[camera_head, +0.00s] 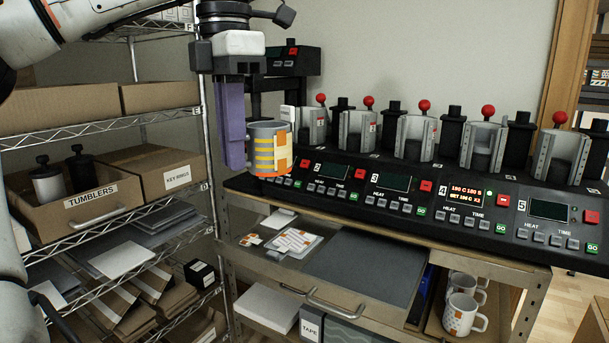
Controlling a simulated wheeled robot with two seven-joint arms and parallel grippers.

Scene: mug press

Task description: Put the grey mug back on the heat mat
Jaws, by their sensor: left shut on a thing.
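The grey mug (268,152), with an orange and yellow pattern on its side, is held up in the air in front of the left end of the press bench. My left gripper (238,150) comes down from above with its purple fingers at the mug's left side, shut on it. The exact grip point is partly hidden. A flat dark grey mat (368,262), which looks like the heat mat, lies on the pulled-out drawer shelf, below and to the right of the mug. It looks bare. My right gripper is not in view.
A row of mug presses (415,140) with red-knobbed levers stands behind a control panel (395,190). Printed sheets (295,241) lie left of the mat. White mugs (464,312) stand in a lower box. A wire rack (150,215) with a tumblers box (85,200) is at left.

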